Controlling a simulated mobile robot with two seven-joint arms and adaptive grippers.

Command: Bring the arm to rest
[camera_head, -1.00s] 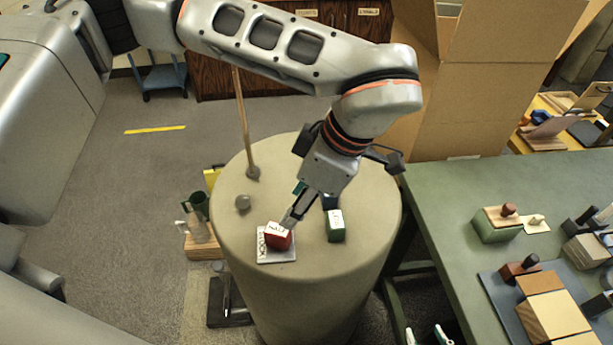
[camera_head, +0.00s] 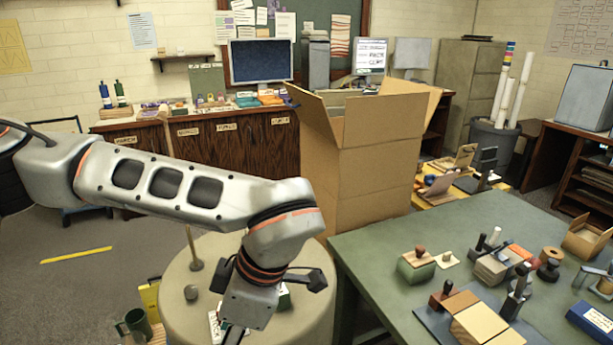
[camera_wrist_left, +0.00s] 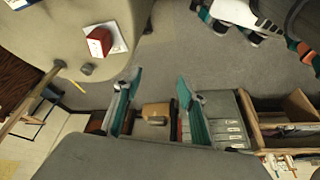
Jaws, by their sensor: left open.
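My left arm reaches in from the left in the head view. Its gripper (camera_head: 234,335) hangs over the front of the round drum top (camera_head: 180,265), with the fingertips cut off by the lower edge. In the left wrist view the gripper (camera_wrist_left: 157,90) has its two teal fingers spread apart, with nothing between them. The red block (camera_wrist_left: 99,41) sits on a white card (camera_wrist_left: 121,44) on the drum, apart from the fingers. A green block (camera_head: 285,299) shows partly behind my gripper in the head view.
A wooden stick (camera_head: 190,246) stands on the drum beside a small grey lump (camera_head: 191,292). A green table (camera_head: 390,255) with stamps and blocks is at the right. A tall open cardboard box (camera_head: 365,165) stands behind.

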